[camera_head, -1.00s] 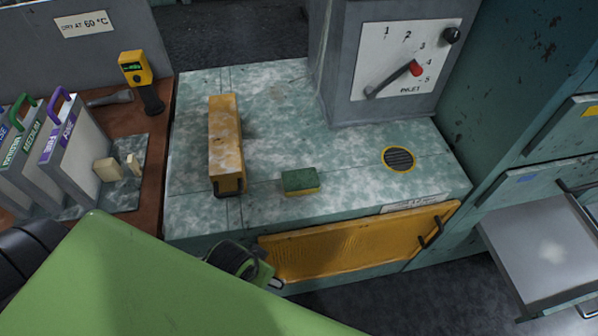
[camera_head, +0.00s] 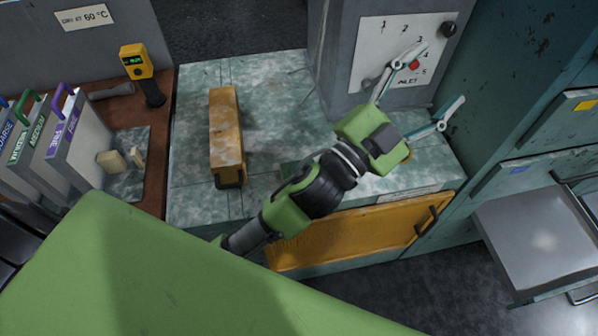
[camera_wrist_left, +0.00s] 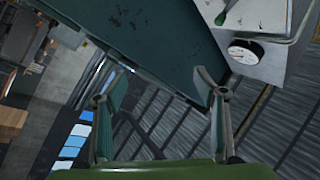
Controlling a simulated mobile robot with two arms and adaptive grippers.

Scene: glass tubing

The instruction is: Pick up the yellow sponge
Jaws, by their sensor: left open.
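The sponge is a small block with a green top and a yellow lower part. In the head view it is almost fully hidden behind my left arm, with only a green sliver (camera_head: 288,170) showing on the mottled green worktop (camera_head: 280,110). My left gripper (camera_head: 442,75) is open and empty, its two fingers spread in front of the grey inlet panel, up and to the right of the sponge. In the left wrist view the open fingers (camera_wrist_left: 158,85) show with no sponge between them. My right gripper is not in view.
A worn yellow block with a dark handle (camera_head: 226,135) stands left of the sponge. The grey inlet box (camera_head: 338,60) with a red-knobbed lever rises behind my gripper. A teal cabinet (camera_head: 500,80) with an open drawer (camera_head: 535,240) is at the right. The worktop's back left is clear.

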